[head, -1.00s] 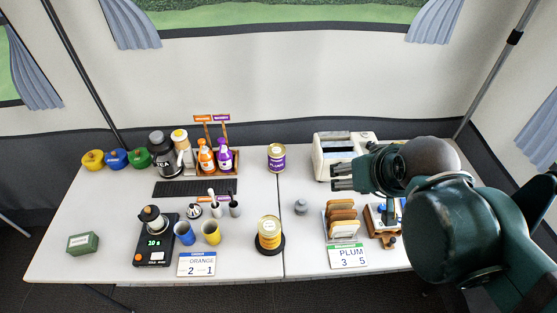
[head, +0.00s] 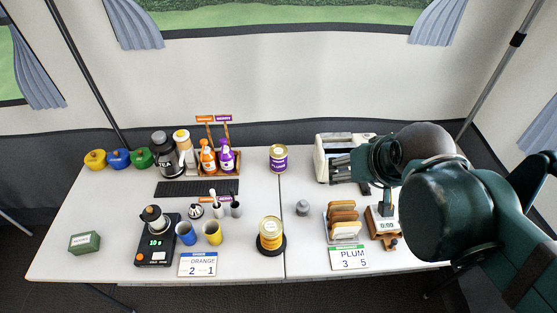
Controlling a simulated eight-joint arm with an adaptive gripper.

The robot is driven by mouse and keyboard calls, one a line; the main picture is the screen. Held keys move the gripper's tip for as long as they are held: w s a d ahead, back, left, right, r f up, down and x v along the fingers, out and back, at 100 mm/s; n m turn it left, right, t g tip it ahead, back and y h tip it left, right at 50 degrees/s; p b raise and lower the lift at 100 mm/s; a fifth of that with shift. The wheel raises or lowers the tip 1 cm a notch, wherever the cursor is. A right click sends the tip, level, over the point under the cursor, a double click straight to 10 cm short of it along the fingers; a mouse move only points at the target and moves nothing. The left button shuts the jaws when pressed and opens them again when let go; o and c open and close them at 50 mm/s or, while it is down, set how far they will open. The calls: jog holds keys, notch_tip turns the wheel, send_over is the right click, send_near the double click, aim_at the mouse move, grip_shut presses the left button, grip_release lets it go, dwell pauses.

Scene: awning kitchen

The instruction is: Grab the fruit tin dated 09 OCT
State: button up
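A purple tin labelled PLUM (head: 278,158) with a pale lid stands upright at the back middle of the table. A yellow-orange tin (head: 271,232) stands on a round black base (head: 273,252) nearer the front. No date is legible on either tin at this size. My gripper (head: 340,168) is at the right, in front of the toaster, its fingers pointing left towards the purple tin. The fingers look apart, with nothing between them. A clear gap separates them from the purple tin.
The toaster (head: 326,151) stands behind my gripper. A rack of bread slices (head: 342,222) and a PLUM 3 5 card (head: 348,258) are below it. A small grey object (head: 303,208) stands left of the rack. A bottle rack (head: 221,172) is left of the purple tin.

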jog(key=w+a+m+g, duration=0.2)
jog(key=w+a, duration=0.1)
jog(key=w, duration=0.7)
jog(key=m+g+p, duration=0.1)
jog(key=m+g, duration=0.2)
jog(key=m, duration=0.2)
send_near(279, 150)
jog(key=s+d+r, duration=0.5)
jog(key=w+a+f, duration=0.1)
jog(key=w+f, duration=0.1)
jog(key=f, duration=0.2)
jog(key=w+a+f+m+g, duration=0.1)
jog(key=w+a+f, duration=0.1)
jog(key=f, duration=0.2)
jog(key=w+a+f+m, duration=0.1)
jog(key=w+a+f, duration=0.1)
jog(key=f, duration=0.2)
jog(key=shift+w+f+g+p, duration=0.1)
jog(key=shift+f+g+p, duration=0.15)
jog(key=shift+g+p, duration=0.1)
jog(key=shift+w+a+f, duration=0.1)
jog(key=shift+a+f, duration=0.05)
jog(key=shift+f, duration=0.2)
jog(key=shift+f, duration=0.1)
jog(key=shift+f, duration=1.2)
jog(key=shift+f, duration=0.1)
